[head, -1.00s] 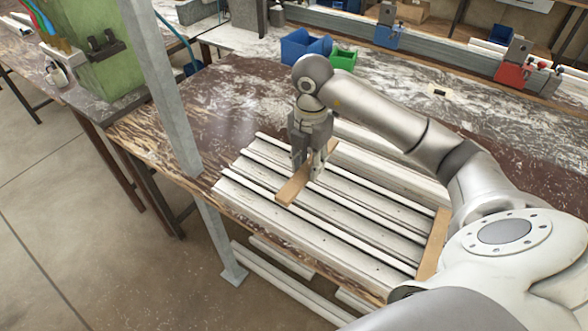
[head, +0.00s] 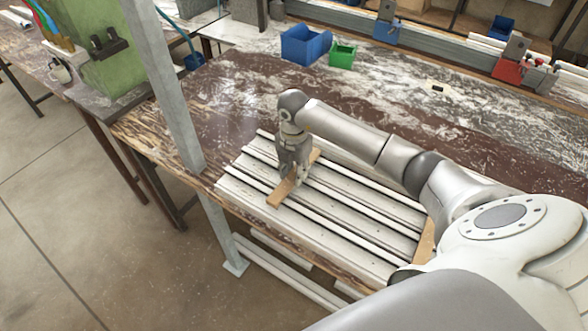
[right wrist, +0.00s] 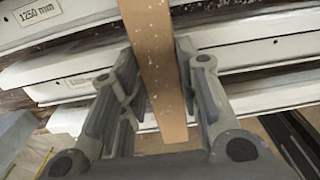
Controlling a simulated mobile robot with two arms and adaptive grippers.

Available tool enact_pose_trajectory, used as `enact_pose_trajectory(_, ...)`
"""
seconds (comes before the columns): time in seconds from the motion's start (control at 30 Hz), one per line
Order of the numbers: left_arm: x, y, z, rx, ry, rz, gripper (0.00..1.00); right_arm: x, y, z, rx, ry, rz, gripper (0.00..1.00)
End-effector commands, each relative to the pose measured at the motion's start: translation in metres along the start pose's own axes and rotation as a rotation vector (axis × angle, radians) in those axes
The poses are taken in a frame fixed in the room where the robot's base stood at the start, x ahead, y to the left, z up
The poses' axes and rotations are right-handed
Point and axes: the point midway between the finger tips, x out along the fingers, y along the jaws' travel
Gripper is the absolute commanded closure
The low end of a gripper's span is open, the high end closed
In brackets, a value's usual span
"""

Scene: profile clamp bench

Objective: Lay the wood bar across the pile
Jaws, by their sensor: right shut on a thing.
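The wood bar (head: 279,196) is a light brown flat strip. It lies crosswise over the left part of the pile (head: 345,200) of long white profiles. My right gripper (head: 292,181) points down and is shut on the bar. In the right wrist view, the bar (right wrist: 158,60) runs between the two fingers of the gripper (right wrist: 155,62), with white profiles beneath. I cannot tell whether the bar touches the pile. My left gripper is not in view.
A second wood strip (head: 425,242) lies across the right end of the pile. A grey post (head: 172,95) stands at the bench's front left. Blue (head: 306,45) and green (head: 342,54) bins stand at the back. The brown bench top (head: 235,95) is clear behind the pile.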

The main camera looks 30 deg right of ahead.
Motion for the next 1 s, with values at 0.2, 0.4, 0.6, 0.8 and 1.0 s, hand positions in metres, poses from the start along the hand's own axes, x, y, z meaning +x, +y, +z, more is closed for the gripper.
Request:
enact_pose_trajectory(0.2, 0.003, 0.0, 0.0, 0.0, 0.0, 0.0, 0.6, 0.003, 0.0, 0.0, 0.0, 0.0, 0.0, 0.67)
enact_pose_trajectory(0.4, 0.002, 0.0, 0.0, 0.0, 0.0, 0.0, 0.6, 0.003, 0.0, 0.0, 0.001, 0.0, 0.0, 0.48)
enact_pose_trajectory(0.6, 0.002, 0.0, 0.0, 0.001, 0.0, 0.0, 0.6, 0.002, 0.0, 0.0, 0.001, 0.0, 0.0, 0.48)
enact_pose_trajectory(0.8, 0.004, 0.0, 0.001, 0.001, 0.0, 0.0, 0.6, -0.007, 0.001, 0.0, 0.0, 0.0, 0.003, 0.48)
enact_pose_trajectory(1.0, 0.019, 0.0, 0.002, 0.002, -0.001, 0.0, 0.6, -0.045, 0.001, 0.001, -0.001, -0.003, 0.006, 0.48)
